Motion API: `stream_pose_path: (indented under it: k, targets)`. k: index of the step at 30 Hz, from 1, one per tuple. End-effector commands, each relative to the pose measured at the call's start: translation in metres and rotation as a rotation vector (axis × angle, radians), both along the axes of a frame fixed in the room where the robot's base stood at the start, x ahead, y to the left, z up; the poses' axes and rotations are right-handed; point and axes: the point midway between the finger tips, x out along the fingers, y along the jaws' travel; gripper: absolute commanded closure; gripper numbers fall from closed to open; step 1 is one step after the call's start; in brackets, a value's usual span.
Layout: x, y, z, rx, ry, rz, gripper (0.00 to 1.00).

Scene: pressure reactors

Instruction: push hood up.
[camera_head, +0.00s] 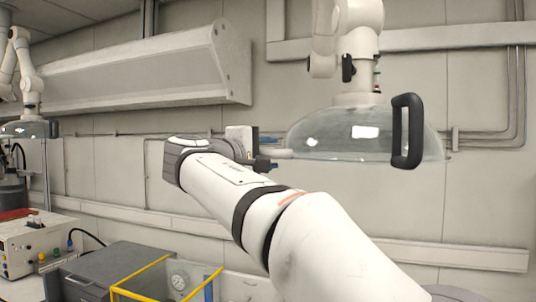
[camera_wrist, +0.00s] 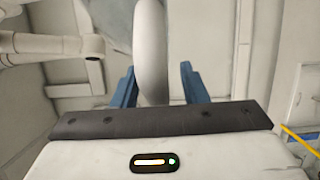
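The hood (camera_head: 340,138) is a clear dome hanging from a white jointed arm (camera_head: 358,60) at upper right in the head view. A black upright handle (camera_head: 407,132) is on its right side. My gripper (camera_head: 268,146) is at the hood's left edge, partly hidden by my wrist. In the wrist view, my gripper's blue fingers (camera_wrist: 158,88) stand apart, with a pale rounded bar (camera_wrist: 151,45) between them. A gap shows between the bar and the right finger. I cannot tell whether the left finger touches it, or whether the bar belongs to the hood.
A second clear hood (camera_head: 28,129) hangs at far left. A long sloped wall housing (camera_head: 140,75) is at upper left. Below are a control box (camera_head: 35,245), a dark grey case (camera_head: 120,268) and a yellow frame (camera_head: 150,275). Wall pipes (camera_head: 518,95) run at right.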

Motion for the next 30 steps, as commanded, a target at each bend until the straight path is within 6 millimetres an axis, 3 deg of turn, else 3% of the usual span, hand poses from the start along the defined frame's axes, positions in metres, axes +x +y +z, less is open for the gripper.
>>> stream_pose_path:
  k: [5, 16, 30]
  targets:
    - [-0.011, 0.009, -0.002, 0.001, -0.001, 0.002, 0.6]
    - [-0.056, 0.043, -0.003, 0.001, -0.001, 0.001, 0.6]
    - [-0.062, 0.047, -0.001, 0.0, 0.0, 0.0, 0.6]
